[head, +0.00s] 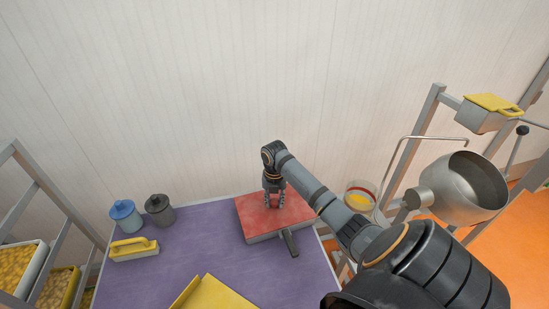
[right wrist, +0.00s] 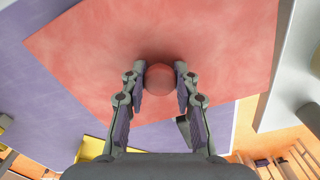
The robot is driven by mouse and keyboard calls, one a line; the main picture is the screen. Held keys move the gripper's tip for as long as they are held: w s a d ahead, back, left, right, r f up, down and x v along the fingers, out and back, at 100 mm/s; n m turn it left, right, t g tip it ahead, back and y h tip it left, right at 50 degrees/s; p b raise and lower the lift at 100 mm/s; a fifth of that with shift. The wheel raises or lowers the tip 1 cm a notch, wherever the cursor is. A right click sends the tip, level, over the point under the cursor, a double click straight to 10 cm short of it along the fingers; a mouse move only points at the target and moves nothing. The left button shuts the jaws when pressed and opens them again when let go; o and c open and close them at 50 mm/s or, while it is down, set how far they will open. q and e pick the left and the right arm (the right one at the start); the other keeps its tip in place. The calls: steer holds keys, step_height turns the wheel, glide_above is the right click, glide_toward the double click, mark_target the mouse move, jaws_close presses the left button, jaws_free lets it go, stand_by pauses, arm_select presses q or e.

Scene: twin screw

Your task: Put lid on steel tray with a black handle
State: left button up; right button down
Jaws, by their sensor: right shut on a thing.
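A flat red lid (head: 252,214) lies over a grey steel tray (head: 262,238) at the right side of the purple table. The tray's black handle (head: 290,244) sticks out toward the front. My right gripper (head: 274,203) points down at the lid's middle and is shut on its round red knob, which shows between the fingers in the right wrist view (right wrist: 160,79). The lid covers the tray's opening and hides its inside. I cannot tell whether it rests fully on the rim. My left gripper is not in view.
The purple table (head: 185,245) is clear in the middle. A blue pot (head: 125,216), a grey pot (head: 159,210) and a yellow-topped box (head: 133,249) stand at its left. A yellow board (head: 214,294) lies in front. A steel bowl (head: 470,188) hangs at the right.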

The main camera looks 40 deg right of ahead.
mark_target(274, 200)
steer(key=shift+c, duration=2.2)
jaws_free()
step_height(274, 200, up, 5)
steer(key=p, duration=0.5)
steer(key=shift+r+p, duration=0.9)
steer(key=shift+r, duration=0.15)
jaws_close()
